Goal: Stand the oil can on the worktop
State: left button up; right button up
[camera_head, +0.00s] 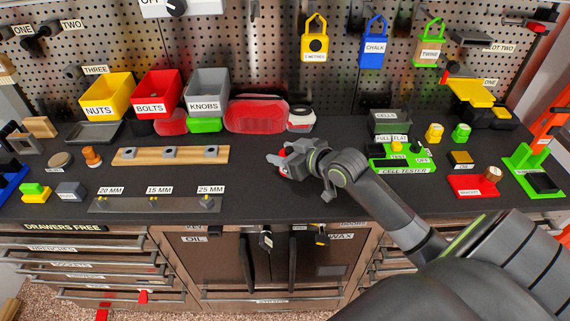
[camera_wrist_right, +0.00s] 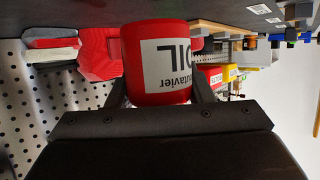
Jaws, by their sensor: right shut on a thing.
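The oil can is red with a white label reading OIL. In the wrist view the oil can (camera_wrist_right: 135,75) sits between my right gripper's fingers, with its lettering upside down in that turned picture. My right gripper (camera_head: 281,164) is shut on it over the middle of the worktop (camera_head: 255,195). In the head view only a little red of the oil can (camera_head: 283,153) shows behind the fingers. The can looks upright and its base is at or very near the worktop; I cannot tell if they touch. My left gripper is not in view.
A red rounded case (camera_head: 256,116) and a red-and-white roll-like item (camera_head: 301,118) stand behind the gripper. A wooden rail (camera_head: 171,155) lies left, and a green cell tester (camera_head: 402,164) stands right. The worktop's front middle is clear. Cupboard doors are below.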

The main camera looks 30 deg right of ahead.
notch_tip(320, 180, down, 4)
jog(key=shift+a+r, duration=0.1)
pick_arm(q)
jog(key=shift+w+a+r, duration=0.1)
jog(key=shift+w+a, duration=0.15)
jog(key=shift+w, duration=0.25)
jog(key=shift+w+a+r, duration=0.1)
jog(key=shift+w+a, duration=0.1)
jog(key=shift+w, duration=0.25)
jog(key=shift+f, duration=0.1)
pick_arm(e)
jog(key=shift+f, duration=0.2)
jog(key=o, duration=1)
jog(key=shift+r, duration=0.1)
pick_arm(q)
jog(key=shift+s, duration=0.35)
pick_arm(e)
jog(key=shift+o, duration=0.2)
jog(key=shift+r, duration=0.15)
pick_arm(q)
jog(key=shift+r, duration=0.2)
pick_arm(e)
jog(key=v, duration=1.2)
